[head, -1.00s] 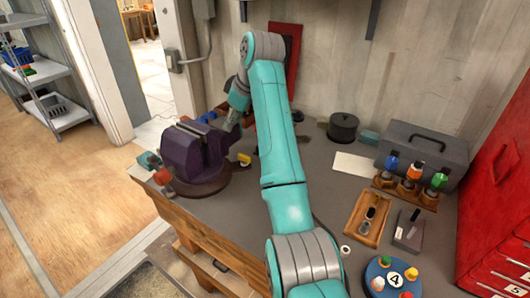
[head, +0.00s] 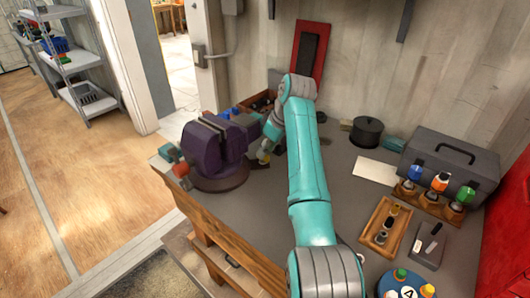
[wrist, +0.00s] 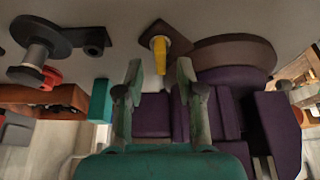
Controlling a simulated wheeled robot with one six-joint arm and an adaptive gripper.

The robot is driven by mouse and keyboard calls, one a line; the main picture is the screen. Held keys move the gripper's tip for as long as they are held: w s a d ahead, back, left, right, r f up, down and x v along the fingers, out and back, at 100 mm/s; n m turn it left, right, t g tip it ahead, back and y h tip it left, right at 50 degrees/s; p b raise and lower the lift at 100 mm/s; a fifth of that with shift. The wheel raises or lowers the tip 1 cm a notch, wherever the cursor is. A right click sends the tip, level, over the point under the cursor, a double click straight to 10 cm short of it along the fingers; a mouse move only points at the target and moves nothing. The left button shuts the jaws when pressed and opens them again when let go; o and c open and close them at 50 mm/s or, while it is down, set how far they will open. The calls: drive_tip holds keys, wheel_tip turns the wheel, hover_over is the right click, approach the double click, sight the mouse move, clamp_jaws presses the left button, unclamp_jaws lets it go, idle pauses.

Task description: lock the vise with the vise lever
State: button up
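The purple vise (head: 215,150) stands on its round base at the left end of the grey bench. In the wrist view its purple body (wrist: 232,90) fills the right and lower middle. A short yellow handle (wrist: 160,52) on a dark brown plate sits beside the round base; it looks like the vise lever, though I cannot be sure. My gripper (wrist: 157,78) is open, fingers apart and empty, with the yellow handle beyond and between its tips. In the head view my gripper (head: 266,150) is low, just right of the vise, and small.
A teal block (wrist: 100,100) is left of my fingers in the wrist view. A black round pot (head: 366,131), a grey toolbox (head: 450,165) and a wooden tray (head: 386,225) stand on the bench to the right. The bench between vise and tray is mostly clear.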

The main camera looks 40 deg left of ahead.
drive_tip(key=shift+x, duration=1.2)
clamp_jaws()
